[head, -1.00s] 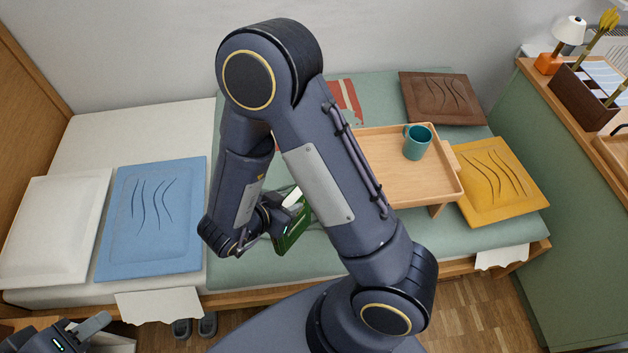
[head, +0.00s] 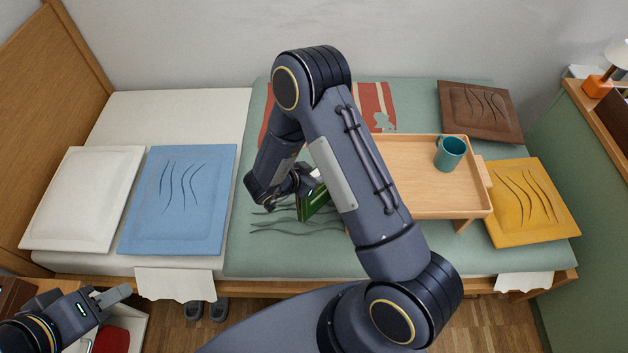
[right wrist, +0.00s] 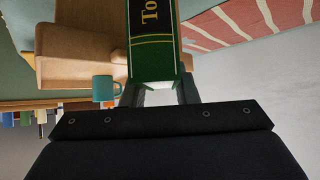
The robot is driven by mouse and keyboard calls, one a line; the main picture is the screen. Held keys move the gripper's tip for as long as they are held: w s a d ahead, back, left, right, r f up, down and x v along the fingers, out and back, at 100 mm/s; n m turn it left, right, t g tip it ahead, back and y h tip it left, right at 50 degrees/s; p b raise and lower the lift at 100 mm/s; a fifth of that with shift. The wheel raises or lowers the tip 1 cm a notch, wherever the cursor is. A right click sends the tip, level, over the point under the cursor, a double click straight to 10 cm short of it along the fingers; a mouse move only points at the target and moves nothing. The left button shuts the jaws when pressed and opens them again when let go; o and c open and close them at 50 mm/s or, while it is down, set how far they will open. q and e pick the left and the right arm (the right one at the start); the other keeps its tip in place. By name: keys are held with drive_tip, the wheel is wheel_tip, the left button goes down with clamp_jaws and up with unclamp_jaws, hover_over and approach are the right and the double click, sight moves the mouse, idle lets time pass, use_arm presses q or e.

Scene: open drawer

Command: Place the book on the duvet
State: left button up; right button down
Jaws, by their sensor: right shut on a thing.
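The green book (head: 313,206) is in my right gripper (head: 310,186), tilted on edge over the front middle of the green duvet (head: 285,258). My arm hides part of the book and gripper. In the right wrist view, the book's green spine with gold lettering (right wrist: 160,68) sits between the fingers (right wrist: 158,92), which are shut on it. Whether the book's lower edge touches the duvet is not clear. My left gripper (head: 112,296) is at the lower left, in front of the bed and away from the book; its finger gap cannot be made out.
A wooden bed tray (head: 420,195) with a teal mug (head: 450,153) stands right of my right arm. A striped red cloth (head: 374,98) lies behind. Blue (head: 180,200), white (head: 80,200), yellow (head: 530,205) and brown (head: 481,110) cushions lie around.

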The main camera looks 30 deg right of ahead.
drive_tip(key=f, duration=0.4)
drive_tip(key=shift+w+d, duration=0.2)
drive_tip(key=shift+w, duration=0.1)
drive_tip(key=shift+f, duration=0.15)
drive_tip(key=c, duration=1.1)
unclamp_jaws()
